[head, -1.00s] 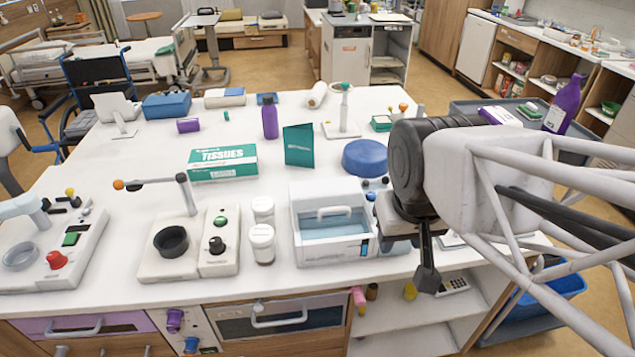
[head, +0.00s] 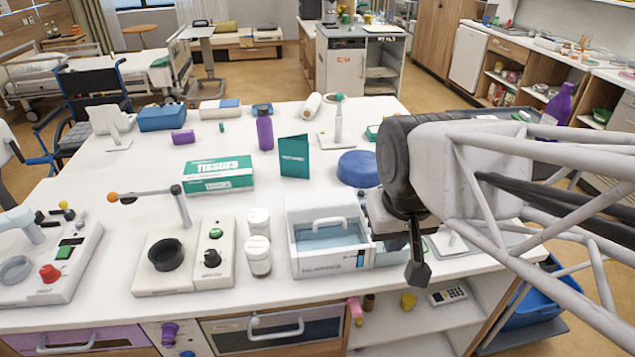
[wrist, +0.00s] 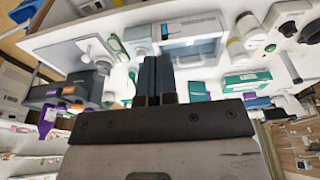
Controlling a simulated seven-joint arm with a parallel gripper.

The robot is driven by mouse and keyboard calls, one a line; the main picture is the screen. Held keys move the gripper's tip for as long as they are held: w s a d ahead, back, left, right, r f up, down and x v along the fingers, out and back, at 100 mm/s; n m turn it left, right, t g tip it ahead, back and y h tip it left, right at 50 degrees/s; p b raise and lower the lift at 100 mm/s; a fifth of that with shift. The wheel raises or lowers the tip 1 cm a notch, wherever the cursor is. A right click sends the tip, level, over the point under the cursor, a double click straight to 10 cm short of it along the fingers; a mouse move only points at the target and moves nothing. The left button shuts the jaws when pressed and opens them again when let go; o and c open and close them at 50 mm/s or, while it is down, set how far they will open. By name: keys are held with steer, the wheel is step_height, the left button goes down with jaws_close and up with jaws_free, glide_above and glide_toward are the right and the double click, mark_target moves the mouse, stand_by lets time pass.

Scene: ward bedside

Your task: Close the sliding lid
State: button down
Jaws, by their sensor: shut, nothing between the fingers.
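A white box (head: 300,267) with a sliding lid stands near the front edge of the white table in the head view. Its lid carries a light grey bar handle (head: 330,222), and a blue, see-through area shows below the handle. I cannot tell how far the lid is open. My gripper (head: 418,272) is shut and empty, pointing down just right of the box, and my wrist hides part of the box's right end. In the wrist view my shut fingers (wrist: 158,78) point towards the table, with the box (wrist: 190,62) beyond them and to their right.
Two white jars (head: 258,255) stand close left of the box. A blue bowl-like object (head: 357,169) and a green upright card (head: 294,156) are behind it. A white device with a black cup (head: 166,254) is further left. Open shelves lie below the table's front edge.

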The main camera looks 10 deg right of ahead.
steer(key=w+a+f+g, duration=0.1)
steer(key=w+a+g, duration=0.1)
steer(key=w, duration=1.3)
steer(key=w+a+f+g, duration=0.2)
steer(key=w+g, duration=0.1)
steer(key=w, duration=1.2)
steer(key=shift+w+g, duration=0.4)
steer(key=shift+f, duration=0.25)
glide_toward(334, 228)
steer(key=w+f, duration=0.2)
steer(key=f, duration=0.1)
steer(key=shift+w+f, duration=0.25)
steer(key=shift+w, duration=0.15)
steer(key=shift+s, duration=1.1)
steer(key=shift+s+f, duration=0.25)
steer(key=shift+s, duration=0.5)
steer(key=shift+s, duration=0.15)
